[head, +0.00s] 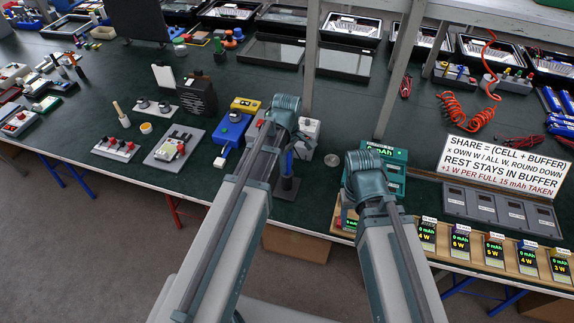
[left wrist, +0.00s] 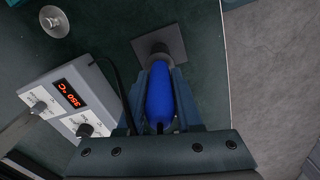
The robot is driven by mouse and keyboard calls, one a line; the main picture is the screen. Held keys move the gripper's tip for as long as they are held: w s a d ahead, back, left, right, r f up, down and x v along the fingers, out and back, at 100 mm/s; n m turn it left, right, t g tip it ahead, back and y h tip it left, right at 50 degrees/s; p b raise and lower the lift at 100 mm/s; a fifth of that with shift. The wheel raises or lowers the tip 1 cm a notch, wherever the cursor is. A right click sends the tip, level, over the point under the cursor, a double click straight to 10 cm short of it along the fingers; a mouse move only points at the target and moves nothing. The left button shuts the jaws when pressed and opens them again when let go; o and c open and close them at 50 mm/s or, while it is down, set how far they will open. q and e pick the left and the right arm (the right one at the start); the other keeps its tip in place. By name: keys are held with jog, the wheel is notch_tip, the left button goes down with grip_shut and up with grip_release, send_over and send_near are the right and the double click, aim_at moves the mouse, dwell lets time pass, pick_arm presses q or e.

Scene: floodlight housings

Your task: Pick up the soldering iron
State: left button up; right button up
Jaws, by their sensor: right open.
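The soldering iron, with its blue handle (left wrist: 160,98), is upright with its tip end at a dark stand with a square base (left wrist: 168,42). My left gripper (left wrist: 160,80) points down with one finger on each side of the handle, close against it, and looks shut on it. In the head view, the gripper (head: 287,160) and the stand's base (head: 286,188) show near the table's front edge. My right gripper (head: 372,196) is farther right, away from the iron, with its fingers mostly hidden by my arm.
A soldering station (left wrist: 68,100) with a red display stands right beside the iron, its cable running close to my gripper. A blue multimeter (head: 232,128) lies to the left. A teal device (head: 393,165) is near my right arm. Battery cells (head: 460,243) line the right front edge.

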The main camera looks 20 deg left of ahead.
pick_arm(q)
grip_shut()
